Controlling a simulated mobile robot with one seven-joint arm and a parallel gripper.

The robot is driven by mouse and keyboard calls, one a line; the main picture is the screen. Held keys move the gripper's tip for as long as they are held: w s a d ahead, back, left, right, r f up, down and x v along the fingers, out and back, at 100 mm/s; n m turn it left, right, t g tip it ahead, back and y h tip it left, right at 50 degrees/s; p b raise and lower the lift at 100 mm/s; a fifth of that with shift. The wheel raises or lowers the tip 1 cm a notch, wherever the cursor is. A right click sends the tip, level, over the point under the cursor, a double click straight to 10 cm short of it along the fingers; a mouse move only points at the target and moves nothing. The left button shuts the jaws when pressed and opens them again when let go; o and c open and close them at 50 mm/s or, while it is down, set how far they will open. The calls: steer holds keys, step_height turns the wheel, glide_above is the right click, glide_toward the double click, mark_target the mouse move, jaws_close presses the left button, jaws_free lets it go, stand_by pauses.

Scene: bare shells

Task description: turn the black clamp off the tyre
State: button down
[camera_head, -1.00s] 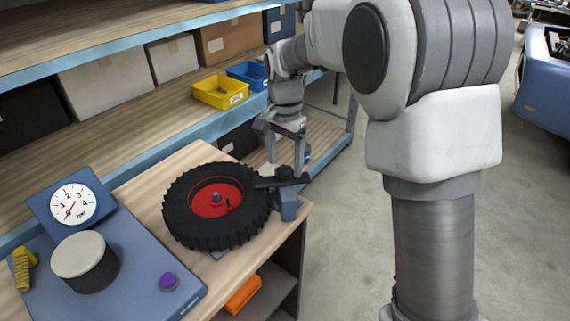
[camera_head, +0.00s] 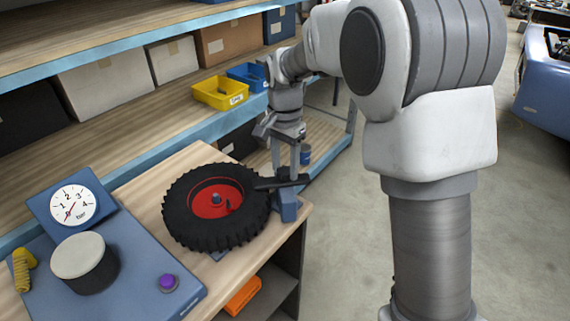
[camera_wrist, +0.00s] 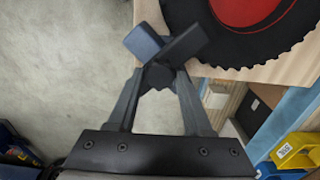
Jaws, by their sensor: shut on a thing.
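The black clamp (camera_head: 268,184) is a flat bar on top of a blue post (camera_head: 288,207) at the table's right edge. Its left end reaches over the rim of the black tyre (camera_head: 190,232), which lies flat with a red hub (camera_head: 215,199). My gripper (camera_head: 287,172) points down at the clamp above the post. In the wrist view my gripper (camera_wrist: 160,84) is shut on the clamp's dark round part, and the clamp's bar (camera_wrist: 187,40) runs up right to the tyre (camera_wrist: 235,48). The blue post (camera_wrist: 143,41) shows beside it.
A blue base with a dial gauge (camera_head: 72,206), a dark cylinder with a pale top (camera_head: 82,262), and a purple button (camera_head: 168,282) is left of the tyre. Shelves with yellow (camera_head: 220,92) and blue bins stand behind. Open floor lies right of the table.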

steer(key=shift+r+m, duration=0.1)
steer(key=shift+m, duration=0.2)
steer(key=m+p, duration=0.1)
steer(key=m, duration=0.2)
steer(key=shift+m, duration=0.3)
steer(key=m+p, duration=0.2)
steer(key=m, duration=0.3)
steer(key=shift+r+m, duration=0.1)
steer(key=shift+m, duration=0.2)
steer(key=m+p, duration=0.2)
steer(key=m, duration=0.2)
steer(key=shift+p, duration=0.35)
steer(key=shift+m+p, duration=1.05)
steer(key=shift+m, duration=0.95)
steer(key=shift+w, duration=0.1)
steer(key=shift+c, duration=1.8)
jaws_free()
